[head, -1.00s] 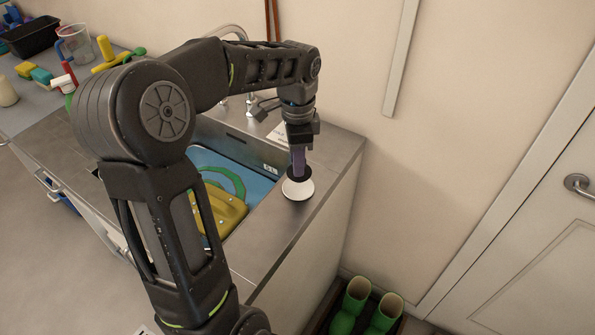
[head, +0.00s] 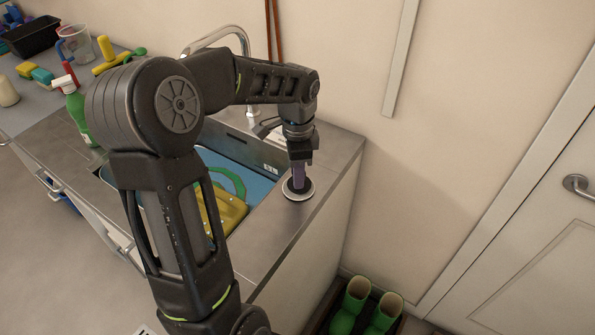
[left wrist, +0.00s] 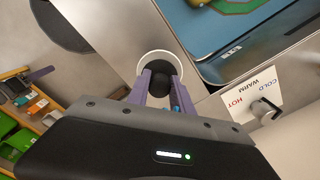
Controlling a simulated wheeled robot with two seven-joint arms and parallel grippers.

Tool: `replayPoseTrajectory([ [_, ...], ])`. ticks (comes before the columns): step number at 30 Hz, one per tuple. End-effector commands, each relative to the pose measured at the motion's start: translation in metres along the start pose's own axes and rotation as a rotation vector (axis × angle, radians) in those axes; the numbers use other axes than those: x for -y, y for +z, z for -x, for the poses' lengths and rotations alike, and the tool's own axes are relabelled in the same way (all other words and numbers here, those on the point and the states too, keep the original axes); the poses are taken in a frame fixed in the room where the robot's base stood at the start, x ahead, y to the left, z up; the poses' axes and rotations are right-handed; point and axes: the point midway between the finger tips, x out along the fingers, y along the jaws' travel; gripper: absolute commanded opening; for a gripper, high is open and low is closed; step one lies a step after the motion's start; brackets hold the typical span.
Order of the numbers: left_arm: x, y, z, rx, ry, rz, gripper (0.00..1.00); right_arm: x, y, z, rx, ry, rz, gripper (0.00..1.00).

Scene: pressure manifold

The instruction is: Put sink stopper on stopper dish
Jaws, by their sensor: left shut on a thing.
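The sink stopper (head: 293,190) is black and round. My left gripper (head: 299,178) has purple fingers, points down and is shut on the stopper. The stopper dish (head: 299,199) is a white disc on the steel counter, right of the sink basin. I cannot tell whether stopper and dish touch. My right gripper is not in view.
The sink basin (head: 262,188) holds a yellow item (head: 231,211). A faucet (head: 218,37) rises behind it. A green bottle (head: 77,115) stands left of my arm. The counter in front of the dish is clear. Green boots (head: 350,305) stand on the floor at right.

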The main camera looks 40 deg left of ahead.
Motion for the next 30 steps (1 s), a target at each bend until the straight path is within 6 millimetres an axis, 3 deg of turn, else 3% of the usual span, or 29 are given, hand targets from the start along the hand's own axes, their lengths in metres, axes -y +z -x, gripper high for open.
replayPoseTrajectory([
  [1,0.000,0.000,-0.003,0.000,0.000,0.000,0.00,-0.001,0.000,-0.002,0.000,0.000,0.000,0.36],
  [2,0.000,0.000,-0.003,0.000,0.000,0.000,0.28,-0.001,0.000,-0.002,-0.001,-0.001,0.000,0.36],
  [9,0.000,0.000,-0.002,0.000,0.001,0.000,0.47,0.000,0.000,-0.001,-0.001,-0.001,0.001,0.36],
  [22,0.001,0.000,0.006,-0.001,-0.002,0.000,0.49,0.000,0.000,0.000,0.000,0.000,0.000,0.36],
  [30,0.001,-0.001,0.051,-0.003,-0.005,-0.001,0.49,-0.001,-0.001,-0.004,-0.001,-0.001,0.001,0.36],
])
